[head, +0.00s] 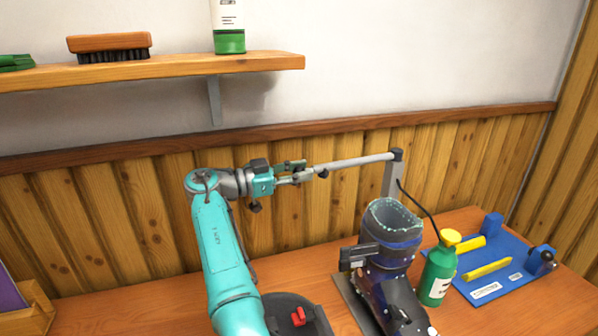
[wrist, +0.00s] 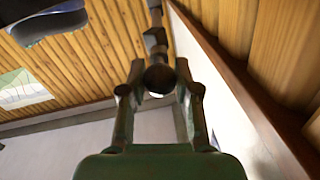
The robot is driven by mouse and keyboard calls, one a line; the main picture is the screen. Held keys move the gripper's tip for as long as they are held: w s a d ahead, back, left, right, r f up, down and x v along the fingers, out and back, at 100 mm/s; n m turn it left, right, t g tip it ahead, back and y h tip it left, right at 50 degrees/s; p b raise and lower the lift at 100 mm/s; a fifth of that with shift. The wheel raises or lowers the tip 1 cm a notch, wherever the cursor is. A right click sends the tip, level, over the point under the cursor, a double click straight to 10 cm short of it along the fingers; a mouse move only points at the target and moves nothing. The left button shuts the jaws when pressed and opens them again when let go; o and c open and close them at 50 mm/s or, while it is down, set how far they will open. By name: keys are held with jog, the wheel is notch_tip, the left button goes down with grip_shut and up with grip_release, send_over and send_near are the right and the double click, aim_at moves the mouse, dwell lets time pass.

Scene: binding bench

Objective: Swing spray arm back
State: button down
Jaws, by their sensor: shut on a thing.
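The spray arm (head: 352,162) is a pale grey horizontal bar that runs left from the top of a grey post (head: 391,178) behind the boot (head: 390,262). A small dark nozzle hangs under it near its left end. My gripper (head: 303,173) is at that left end, shut on the bar. In the wrist view, my gripper (wrist: 158,88) has its fingers on either side of the dark end of the spray arm (wrist: 155,30). The boot stands upright in a dark holder on the bench, to the right of and below my gripper.
A green spray bottle (head: 437,274) with a yellow cap stands right of the boot, with a black hose. A blue board (head: 515,275) with yellow tools lies further right. A wooden shelf (head: 180,70) with a brush (head: 109,46) overhangs at upper left. The panelled wall is close behind.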

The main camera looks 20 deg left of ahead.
jog(key=shift+f, duration=0.15)
jog(key=c, duration=0.8)
grip_release()
jog(key=shift+a, duration=0.1)
jog(key=shift+s+a, duration=0.25)
jog(key=v, duration=1.1)
jog(key=shift+s, duration=0.15)
